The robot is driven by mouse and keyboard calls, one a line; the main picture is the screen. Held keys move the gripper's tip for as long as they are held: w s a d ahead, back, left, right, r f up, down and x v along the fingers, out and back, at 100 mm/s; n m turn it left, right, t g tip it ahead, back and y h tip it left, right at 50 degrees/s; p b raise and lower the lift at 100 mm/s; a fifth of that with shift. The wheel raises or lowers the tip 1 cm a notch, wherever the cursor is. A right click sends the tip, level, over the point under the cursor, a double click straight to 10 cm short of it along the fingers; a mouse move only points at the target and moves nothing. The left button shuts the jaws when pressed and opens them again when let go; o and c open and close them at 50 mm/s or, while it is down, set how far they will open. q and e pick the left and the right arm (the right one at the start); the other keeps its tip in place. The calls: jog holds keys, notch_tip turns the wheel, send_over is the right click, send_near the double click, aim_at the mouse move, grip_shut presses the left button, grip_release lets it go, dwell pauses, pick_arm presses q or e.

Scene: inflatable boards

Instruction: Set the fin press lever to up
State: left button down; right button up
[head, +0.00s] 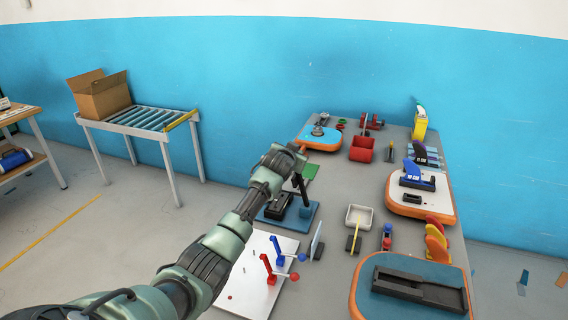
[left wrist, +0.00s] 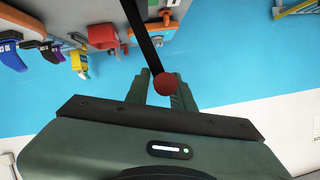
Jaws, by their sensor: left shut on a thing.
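The fin press (head: 278,206) is a black device on a blue base plate (head: 300,226) near the left edge of the table. Its black lever (head: 303,192) rises steeply from the press, slightly tilted, with its top at my left gripper (head: 297,152). In the left wrist view, the black lever bar (left wrist: 146,38) ends in a red ball knob (left wrist: 167,84) between the fingers of my left gripper (left wrist: 166,88). The gripper is shut on the knob. My arm hides the lever's top end in the head view. My right gripper is not in view.
A white plate with red and blue toggle clamps (head: 277,252) lies in front of the press. A red bin (head: 362,149), grey tray (head: 360,216) and orange-edged boards (head: 440,200) share the table. A roller stand (head: 150,118) with a cardboard box (head: 100,95) stands left.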

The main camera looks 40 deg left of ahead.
pick_arm(q)
jog(key=shift+d+f+m+y, duration=0.2)
jog(key=shift+d+f, duration=0.1)
jog(key=shift+d, duration=0.2)
jog(key=shift+d+f+m+y, duration=0.1)
jog(key=shift+d+f+m, duration=0.15)
jog(key=shift+d, duration=0.25)
jog(key=shift+w+d+r, duration=0.1)
jog(key=shift+w+d, duration=0.15)
jog(key=shift+d, duration=0.65)
jog(key=c, duration=1.2)
grip_release()
jog(key=shift+d, duration=0.1)
jog(key=shift+w+r, duration=0.2)
jog(key=shift+s+r, duration=0.1)
jog(key=shift+r, duration=0.05)
